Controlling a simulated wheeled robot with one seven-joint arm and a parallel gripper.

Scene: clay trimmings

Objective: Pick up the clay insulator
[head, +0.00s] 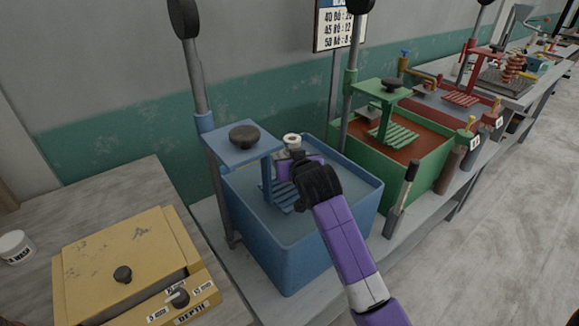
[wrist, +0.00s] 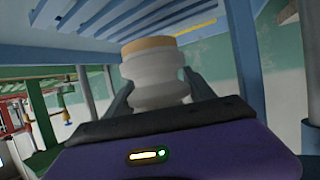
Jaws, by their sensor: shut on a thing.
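The clay insulator (wrist: 155,72) is a pale, ribbed spool with a tan end face. It fills the middle of the wrist view, between the two dark fingers. My gripper (wrist: 158,98) is shut on it. In the head view the insulator (head: 292,140) shows as a small white ring just beyond my gripper (head: 291,156), over the blue tub (head: 330,232). My wrist hides its lower part there. Whether it touches anything besides the fingers cannot be told.
A blue press frame with a flat plate (head: 240,150) and slatted rack stands left of my gripper. A green tub (head: 440,160) with its own rack stands to the right. A yellow box (head: 125,258) sits on the left bench. Open floor lies at right.

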